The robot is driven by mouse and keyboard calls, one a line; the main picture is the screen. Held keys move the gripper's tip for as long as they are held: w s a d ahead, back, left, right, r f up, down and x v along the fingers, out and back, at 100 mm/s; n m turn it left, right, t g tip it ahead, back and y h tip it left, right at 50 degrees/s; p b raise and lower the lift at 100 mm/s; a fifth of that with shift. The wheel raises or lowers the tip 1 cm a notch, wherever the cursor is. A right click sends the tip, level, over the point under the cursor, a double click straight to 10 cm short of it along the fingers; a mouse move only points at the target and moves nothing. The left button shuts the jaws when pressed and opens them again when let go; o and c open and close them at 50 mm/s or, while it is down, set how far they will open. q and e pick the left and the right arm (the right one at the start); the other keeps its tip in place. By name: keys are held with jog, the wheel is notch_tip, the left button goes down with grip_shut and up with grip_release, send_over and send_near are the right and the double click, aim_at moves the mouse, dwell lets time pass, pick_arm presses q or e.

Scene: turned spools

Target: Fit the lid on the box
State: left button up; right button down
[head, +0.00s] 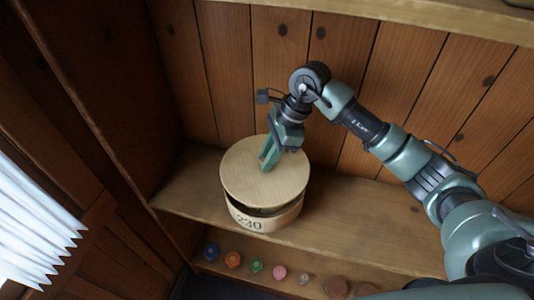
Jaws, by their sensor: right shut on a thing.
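A round pale wooden box (254,221) marked "230" stands on the wooden shelf. Its round, flat lid (245,182) is over the box, with a dark gap showing between lid and box at the front. The lid looks slightly tilted, and whether its back edge touches the box is hidden. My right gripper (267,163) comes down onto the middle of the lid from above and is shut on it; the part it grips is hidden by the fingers. My left gripper is not in view.
The shelf (365,230) is clear to the right of the box. A plank wall (228,75) stands close behind. Another shelf (430,15) is at the top. On a lower shelf are several small coloured spools, including an orange one (233,260) and a pink one (279,272).

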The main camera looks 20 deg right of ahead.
jog(key=shift+a+f+b, duration=0.1)
jog(key=shift+f+b, duration=0.25)
jog(key=shift+f, duration=0.65)
notch_tip(320, 180, down, 2)
jog(key=shift+f+b, duration=0.3)
jog(key=shift+b, duration=0.3)
jog(key=shift+f, duration=0.15)
pick_arm(q)
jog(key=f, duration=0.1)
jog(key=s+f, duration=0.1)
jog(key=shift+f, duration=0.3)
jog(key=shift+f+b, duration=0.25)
jog(key=shift+b, duration=0.25)
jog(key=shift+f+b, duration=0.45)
pick_arm(e)
jog(key=shift+f, duration=0.2)
